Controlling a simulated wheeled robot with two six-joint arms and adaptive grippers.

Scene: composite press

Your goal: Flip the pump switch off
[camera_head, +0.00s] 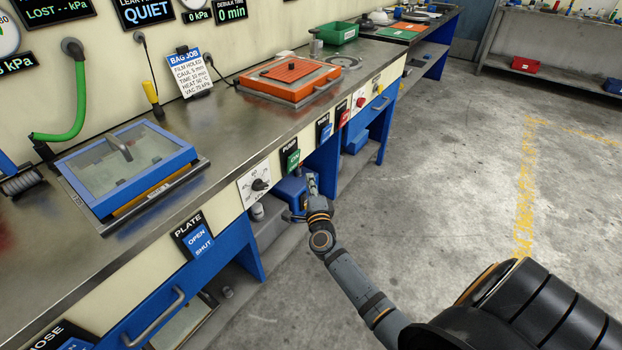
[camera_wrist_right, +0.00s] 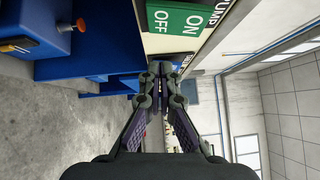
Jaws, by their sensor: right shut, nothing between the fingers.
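The pump switch (camera_head: 292,158) is a green rocker under a black PUMP label on the cream front panel of the bench. In the right wrist view the switch (camera_wrist_right: 180,18) is large at the top, with its OFF and ON halves both readable; I cannot tell which half is pressed in. My right gripper (camera_head: 312,180) is just right of and below the switch in the head view, apart from it. In the right wrist view its fingertips (camera_wrist_right: 161,68) are together with nothing between them. My left gripper is not in view.
A black dial (camera_head: 260,184) sits left of the switch. Blue (camera_head: 325,130) and red (camera_head: 343,115) switches sit to its right. A blue pump-like unit (camera_head: 290,190) stands below the bench, close to my right gripper. The concrete floor (camera_head: 430,180) on the right is clear.

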